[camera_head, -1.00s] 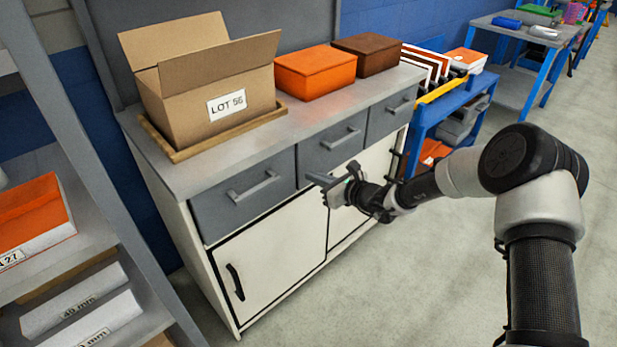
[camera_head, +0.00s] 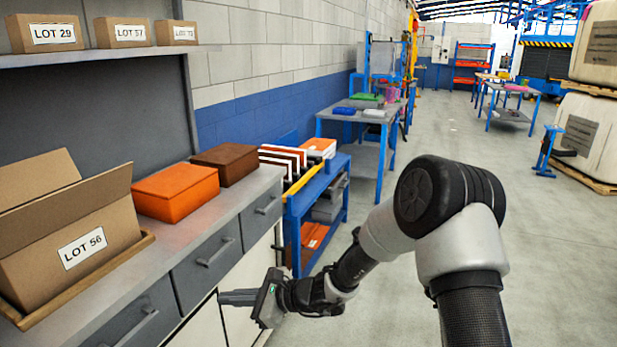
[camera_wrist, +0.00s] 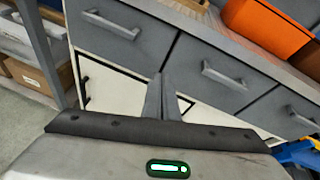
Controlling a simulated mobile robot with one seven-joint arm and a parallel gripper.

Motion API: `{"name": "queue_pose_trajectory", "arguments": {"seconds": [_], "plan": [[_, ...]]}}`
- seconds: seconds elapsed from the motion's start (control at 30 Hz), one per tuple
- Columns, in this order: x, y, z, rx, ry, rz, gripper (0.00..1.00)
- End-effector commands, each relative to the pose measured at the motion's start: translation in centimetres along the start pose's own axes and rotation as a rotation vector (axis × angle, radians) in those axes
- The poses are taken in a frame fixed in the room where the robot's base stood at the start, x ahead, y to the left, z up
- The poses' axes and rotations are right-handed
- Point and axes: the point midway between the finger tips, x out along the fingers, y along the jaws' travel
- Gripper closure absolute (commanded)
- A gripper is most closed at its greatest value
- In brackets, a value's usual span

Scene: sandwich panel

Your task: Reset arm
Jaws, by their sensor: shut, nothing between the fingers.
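My gripper (camera_head: 238,297) is shut and empty in front of the cabinet's white lower doors, below the grey drawers. Its closed fingers (camera_wrist: 161,98) point toward the cabinet in the wrist view. My arm reaches in from the lower right of the head view. The cabinet (camera_head: 262,180) has grey drawers with bar handles, and the drawers look shut. I cannot tell from these views how wide the gap is between my fingertips and the cabinet front.
On the cabinet top stand an open LOT 56 carton (camera_head: 70,235) on a tray, an orange box (camera_head: 175,192) and a brown box (camera_head: 226,163). A blue cart (camera_head: 318,205) stands beyond the cabinet. The grey floor (camera_head: 540,240) on the right is open.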

Motion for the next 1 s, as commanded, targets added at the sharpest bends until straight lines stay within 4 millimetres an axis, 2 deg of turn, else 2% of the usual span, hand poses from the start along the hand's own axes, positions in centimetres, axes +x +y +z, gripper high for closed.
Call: {"name": "queue_pose_trajectory", "arguments": {"seconds": [0.03,0.1,0.2,0.33,0.5,0.7,0.8,1.0], "plan": [[-1.8,0.3,2.2,-0.119,0.019,0.035,1.0],[-4.4,1.3,4.3,-0.289,0.057,0.1,1.0],[-8.5,3.1,6.6,-0.522,0.124,0.193,1.0],[-14.3,5.4,8.4,-0.799,0.237,0.309,1.0],[-22.6,8.2,9.4,-1.12,0.421,0.455,1.0],[-32.2,10.7,9.4,-1.403,0.667,0.608,1.0],[-35.8,11.6,9.3,-1.489,0.766,0.664,1.0],[-41.4,13.0,9.1,-1.603,0.933,0.749,1.0]]}}
